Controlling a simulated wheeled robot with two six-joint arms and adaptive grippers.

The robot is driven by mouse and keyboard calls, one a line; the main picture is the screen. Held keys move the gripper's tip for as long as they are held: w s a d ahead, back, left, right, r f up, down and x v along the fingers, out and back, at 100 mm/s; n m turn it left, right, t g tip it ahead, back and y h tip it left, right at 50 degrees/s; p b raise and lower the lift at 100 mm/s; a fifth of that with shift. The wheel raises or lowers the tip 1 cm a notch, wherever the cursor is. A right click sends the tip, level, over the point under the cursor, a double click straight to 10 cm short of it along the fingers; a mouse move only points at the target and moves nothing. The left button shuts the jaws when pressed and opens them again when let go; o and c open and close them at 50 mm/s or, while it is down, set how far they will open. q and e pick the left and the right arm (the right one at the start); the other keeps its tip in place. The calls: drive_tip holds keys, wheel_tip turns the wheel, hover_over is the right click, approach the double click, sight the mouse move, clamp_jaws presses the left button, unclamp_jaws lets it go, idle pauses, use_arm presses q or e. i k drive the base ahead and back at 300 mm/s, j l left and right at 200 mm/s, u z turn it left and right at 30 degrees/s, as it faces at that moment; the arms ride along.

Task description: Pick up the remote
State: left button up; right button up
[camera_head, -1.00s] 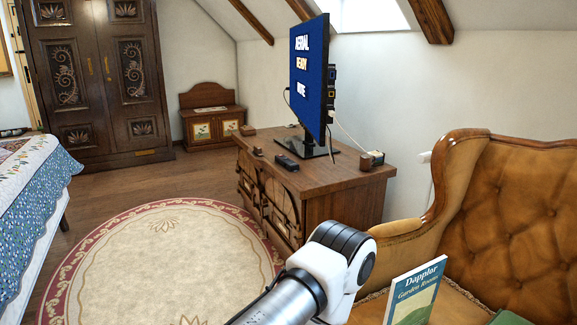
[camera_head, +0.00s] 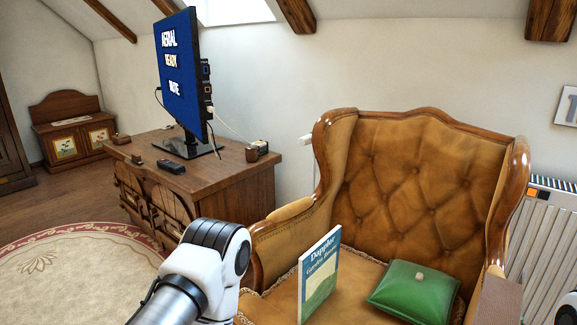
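The remote (camera_head: 171,166) appears as a small dark bar lying flat on top of the wooden TV cabinet (camera_head: 238,172), in front of the TV stand's base. A white and black link of my own arm shows at the bottom, in front of the cabinet's lower right part. Neither gripper shows in the head view, so I cannot see their fingers. Nothing is seen touching the remote.
A tan armchair (camera_head: 415,165) holds a book (camera_head: 319,278) and a green cushion (camera_head: 414,291). A radiator (camera_head: 545,240) is at right. The rug (camera_head: 75,265) looks clear.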

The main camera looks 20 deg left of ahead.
sight(175, 166)
drive_tip(key=j+z, duration=0.3)
drive_tip(key=j, duration=2.4)
